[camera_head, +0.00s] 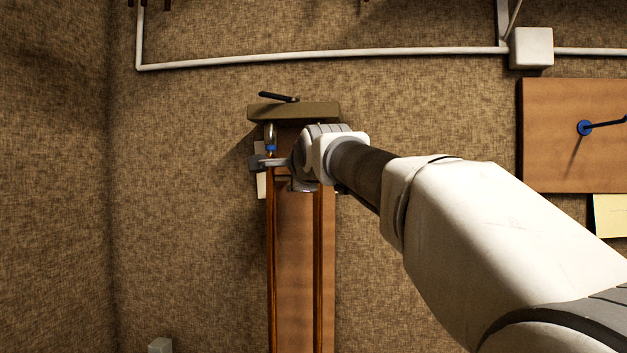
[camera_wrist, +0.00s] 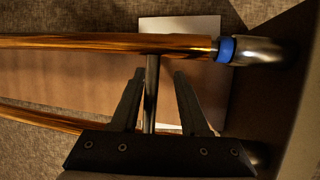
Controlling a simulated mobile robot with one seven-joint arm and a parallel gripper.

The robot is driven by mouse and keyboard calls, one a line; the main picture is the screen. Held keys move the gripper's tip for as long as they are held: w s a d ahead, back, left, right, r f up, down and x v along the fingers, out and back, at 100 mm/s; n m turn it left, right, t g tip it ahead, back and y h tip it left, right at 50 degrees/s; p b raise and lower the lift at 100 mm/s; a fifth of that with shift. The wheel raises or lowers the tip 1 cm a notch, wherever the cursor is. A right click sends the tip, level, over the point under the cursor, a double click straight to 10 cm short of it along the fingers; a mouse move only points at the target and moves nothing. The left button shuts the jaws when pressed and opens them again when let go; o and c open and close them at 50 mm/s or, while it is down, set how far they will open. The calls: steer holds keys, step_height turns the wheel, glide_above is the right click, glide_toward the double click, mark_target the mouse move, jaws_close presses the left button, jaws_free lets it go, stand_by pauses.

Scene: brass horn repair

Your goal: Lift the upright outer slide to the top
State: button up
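The outer slide (camera_head: 271,260) stands upright along a wooden board, with two long brass tubes side by side. Its left tube (camera_wrist: 100,41) crosses the wrist view, and a bare metal cross brace (camera_wrist: 151,90) runs from it between my fingers. My gripper (camera_wrist: 159,74) straddles this brace with a gap showing on the right; it is not closed on it. In the head view my gripper (camera_head: 272,163) is near the top of the slide, and my wrist hides part of it. A blue band (camera_wrist: 226,49) and a silver tube end (camera_wrist: 251,50) show beside the brass tube's end.
The wooden board (camera_head: 298,270) stands against the fabric-covered wall, with an olive block (camera_head: 310,111) and a black lever (camera_head: 278,97) at its top. A pale card (camera_head: 261,184) sits behind the slide. A panel with a blue peg (camera_head: 584,128) hangs at right.

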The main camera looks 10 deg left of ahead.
steer(key=shift+f, duration=0.15)
steer(key=b+v, duration=0.6)
steer(key=v, duration=1.1)
steer(key=shift+s, duration=0.25)
steer(key=s+d+f+n+g+h, duration=0.2)
steer(key=s+d+f+n, duration=0.15)
steer(key=d+f, duration=0.6)
steer(key=s+d+f+n+g+h, duration=0.2)
steer(key=s+d+f+n+g, duration=0.15)
steer(key=f, duration=1.05)
steer(key=s+d+f+n+g+h, duration=0.1)
steer(key=s+d+f+n+g, duration=0.1)
steer(key=s+f, duration=0.4)
steer(key=s+d+f+n+g, duration=0.2)
steer(key=s+d+f+n, duration=0.2)
steer(key=f, duration=1)
steer(key=s+n, duration=0.1)
steer(key=s, duration=0.2)
steer(key=shift+s+d+f+n+h, duration=0.2)
steer(key=shift+d+n+h, duration=0.1)
steer(key=shift+h, duration=0.1)
